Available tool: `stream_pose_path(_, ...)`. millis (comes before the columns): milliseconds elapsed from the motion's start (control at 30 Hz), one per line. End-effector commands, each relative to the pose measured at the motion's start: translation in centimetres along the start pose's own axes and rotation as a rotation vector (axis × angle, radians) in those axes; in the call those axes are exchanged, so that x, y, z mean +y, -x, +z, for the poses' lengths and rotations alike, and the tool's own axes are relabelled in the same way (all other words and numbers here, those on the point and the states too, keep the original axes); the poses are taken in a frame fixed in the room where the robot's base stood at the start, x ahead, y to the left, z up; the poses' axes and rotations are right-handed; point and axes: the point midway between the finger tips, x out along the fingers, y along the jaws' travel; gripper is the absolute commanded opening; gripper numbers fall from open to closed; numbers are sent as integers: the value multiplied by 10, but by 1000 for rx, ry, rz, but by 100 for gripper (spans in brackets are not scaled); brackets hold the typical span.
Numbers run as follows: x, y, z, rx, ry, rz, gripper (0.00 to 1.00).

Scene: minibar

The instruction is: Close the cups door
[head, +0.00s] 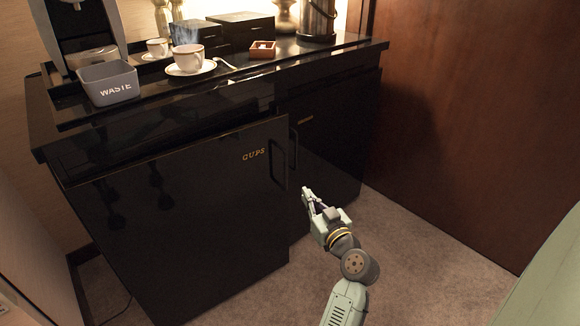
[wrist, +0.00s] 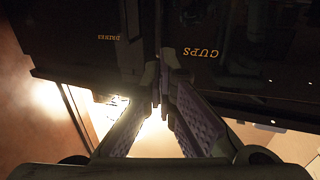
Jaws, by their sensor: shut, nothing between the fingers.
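The cups door (head: 190,215) is a glossy black panel with gold CUPS lettering and a dark bar handle (head: 279,163) near its right edge. Its right edge seems to stand a little forward of the neighbouring door; how far it is ajar is hard to tell. In the wrist view the cups door (wrist: 235,70) is at the right, with its lettering upside down. My gripper (head: 308,194) is shut and empty, in front of the cabinet and just right of the cups door's handle edge. Its fingertips (wrist: 158,95) point at the seam between the doors; contact is unclear.
The drinks door (head: 335,140) is beside the cups door on the right. The countertop above holds a grey waste bin (head: 109,83), a cup (head: 188,58) on a saucer, and black boxes (head: 241,30). Carpet (head: 420,255) is clear to the right, up to a brown wooden panel (head: 470,110).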

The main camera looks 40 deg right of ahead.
Motion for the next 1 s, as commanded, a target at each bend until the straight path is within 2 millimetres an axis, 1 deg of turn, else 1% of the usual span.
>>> stream_pose_path(167, -1, -29, -3, -1, 0, -4, 0)
stream_pose_path(300, 0, -60, -3, -2, -2, -3, 0)
stream_pose_path(500, -1, -101, -2, -3, -1, -2, 0)
stream_pose_path(600, -1, -116, -2, -3, -1, -1, 0)
stream_pose_path(700, 0, -127, -1, -2, -1, -1, 0)
stream_pose_path(800, 0, -133, 0, -2, -1, 0, 0)
stream_pose_path(1000, 0, -136, 0, -1, 0, 0, 0)
